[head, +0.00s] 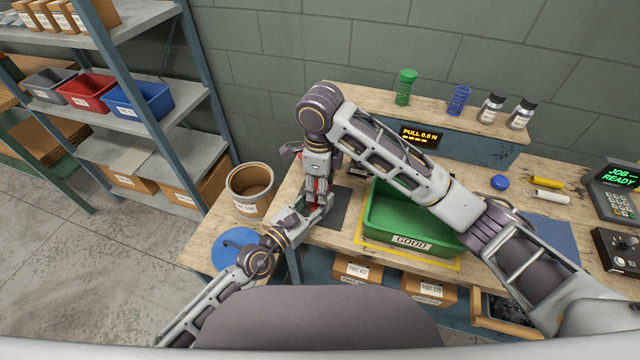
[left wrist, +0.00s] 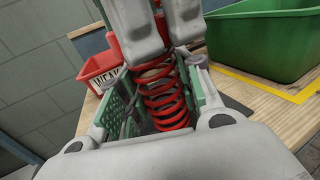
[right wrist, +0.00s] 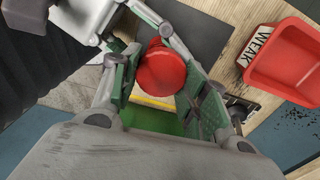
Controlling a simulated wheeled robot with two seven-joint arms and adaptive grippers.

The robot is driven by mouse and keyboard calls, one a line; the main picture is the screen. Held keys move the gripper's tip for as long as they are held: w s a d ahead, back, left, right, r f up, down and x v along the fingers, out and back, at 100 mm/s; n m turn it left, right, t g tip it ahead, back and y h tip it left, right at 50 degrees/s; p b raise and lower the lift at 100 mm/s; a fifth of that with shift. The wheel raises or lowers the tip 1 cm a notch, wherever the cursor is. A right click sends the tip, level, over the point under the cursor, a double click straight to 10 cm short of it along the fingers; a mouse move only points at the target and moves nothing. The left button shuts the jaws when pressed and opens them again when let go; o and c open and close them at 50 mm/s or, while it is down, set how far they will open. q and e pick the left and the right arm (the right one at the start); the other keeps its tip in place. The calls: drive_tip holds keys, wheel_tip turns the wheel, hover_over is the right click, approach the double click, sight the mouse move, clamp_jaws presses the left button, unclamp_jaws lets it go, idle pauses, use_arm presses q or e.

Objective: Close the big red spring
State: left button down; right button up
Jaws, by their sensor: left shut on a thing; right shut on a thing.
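The big red spring (left wrist: 164,95) stands upright between my two grippers in the left wrist view. In the head view only a small part of the red (head: 318,184) shows between them. My left gripper (left wrist: 160,108) is shut around the lower coils from the side. My right gripper (right wrist: 160,72) comes down from above and is shut on the round red end cap (right wrist: 162,69) of the spring. Its fingers also show at the top of the left wrist view. Gaps show between the visible coils. The spring's lower end is hidden by my left gripper.
A green GOOD tray (head: 376,232) stands right of the grippers. A red WEAK bin (right wrist: 290,62) is close by. A brown bucket (head: 250,192) stands left. A green spring (head: 404,88) and a blue spring (head: 458,100) stand on the back shelf, beside a PULL 0.0 N display (head: 420,136).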

drive_tip(key=shift+r, duration=0.1)
drive_tip(key=o, duration=1)
drive_tip(key=shift+c, duration=0.3)
